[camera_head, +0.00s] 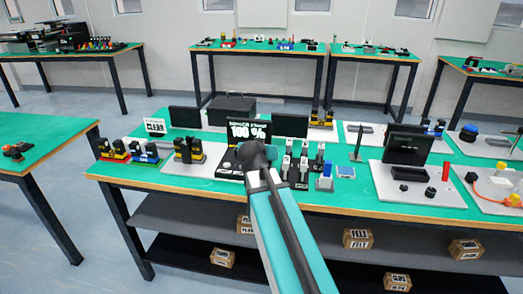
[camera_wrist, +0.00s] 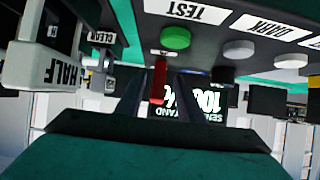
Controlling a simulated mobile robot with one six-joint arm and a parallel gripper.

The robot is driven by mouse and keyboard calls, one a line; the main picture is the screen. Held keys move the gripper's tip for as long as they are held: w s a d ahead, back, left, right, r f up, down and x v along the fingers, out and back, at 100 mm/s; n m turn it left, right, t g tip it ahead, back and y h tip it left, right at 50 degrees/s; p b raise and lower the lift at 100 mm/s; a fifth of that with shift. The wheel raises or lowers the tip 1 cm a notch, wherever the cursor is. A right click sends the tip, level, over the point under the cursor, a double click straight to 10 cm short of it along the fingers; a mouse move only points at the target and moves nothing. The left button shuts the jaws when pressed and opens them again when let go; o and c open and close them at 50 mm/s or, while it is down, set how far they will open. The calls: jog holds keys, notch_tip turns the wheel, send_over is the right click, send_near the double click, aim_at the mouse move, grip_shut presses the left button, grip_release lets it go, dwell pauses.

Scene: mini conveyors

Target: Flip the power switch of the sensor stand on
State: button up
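The sensor stand (camera_head: 248,130) is a dark unit on the middle green table, with a screen reading 100 %. Its screen (camera_wrist: 197,103) also shows upside down in the wrist view. There, its dark panel carries a green TEST button (camera_wrist: 176,38), a grey DARK button (camera_wrist: 238,48) and a small red upright piece (camera_wrist: 158,82), which looks like the switch lever. My gripper (camera_wrist: 157,92) is close at the panel, its two dark fingers apart on either side of the red piece. I cannot tell whether they touch it. My arm hides the gripper in the head view.
White HALF (camera_wrist: 60,70) and CLEAR (camera_wrist: 101,37) labelled blocks stand close on the left in the wrist view. Grey and black upright parts (camera_head: 302,165) crowd the right of my arm. A black monitor (camera_head: 408,146) stands farther right on a pale board.

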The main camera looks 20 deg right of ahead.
jog(key=shift+v, duration=2.85)
jog(key=shift+s+a+f+b, duration=0.1)
jog(key=shift+f+b, duration=0.05)
jog(key=shift+b, duration=0.65)
jog(key=shift+b, duration=0.3)
jog(key=shift+s+a+r+b, duration=0.15)
jog(key=shift+s+r+b, duration=0.1)
jog(key=shift+b, duration=0.65)
jog(key=s+b, duration=0.1)
jog(key=b, duration=0.2)
jog(key=shift+a+r+b, duration=0.25)
jog(key=shift+a+b, duration=0.1)
jog(key=shift+s+b, duration=0.1)
jog(key=shift+b, duration=0.2)
jog(key=shift+b+v, duration=1.95)
jog(key=shift+v, duration=0.9)
jog(key=shift+a+r, duration=0.1)
jog(key=shift+r, duration=0.15)
